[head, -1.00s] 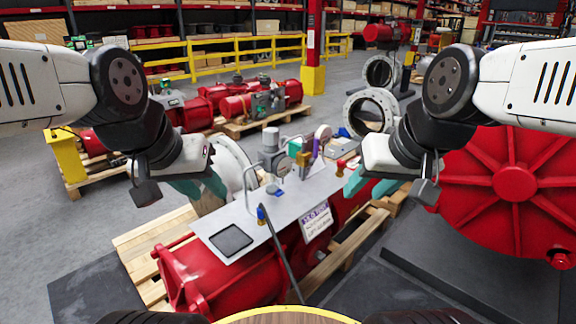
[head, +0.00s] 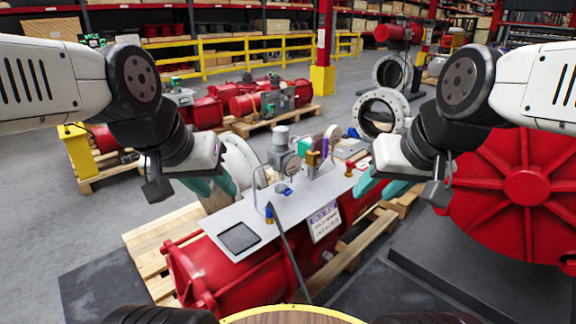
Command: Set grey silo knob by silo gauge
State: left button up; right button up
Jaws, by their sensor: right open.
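A grey silo-like unit stands on the light grey panel (head: 262,215) in the head view, topped by a short grey cylinder that looks like the knob (head: 281,132). A small round gauge (head: 291,165) sits on its front; its reading is too small to tell. My left gripper (head: 212,187) has teal fingers apart and empty, left of the panel and clear of the unit. Neither gripper appears to touch the knob.
Green, gold and purple parts (head: 313,155) and a round pinkish wheel stand just right of the unit. A gold and red fitting (head: 350,168) is near the panel's right end. A thin dark rod (head: 285,245) leans across the panel's front. The red actuator (head: 205,275) lies below on a pallet.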

aim_at(280, 134)
jog(key=i+l+u, duration=0.25)
jog(key=i+u, duration=0.15)
jog(key=i+l+u, duration=0.35)
jog(key=i, duration=0.05)
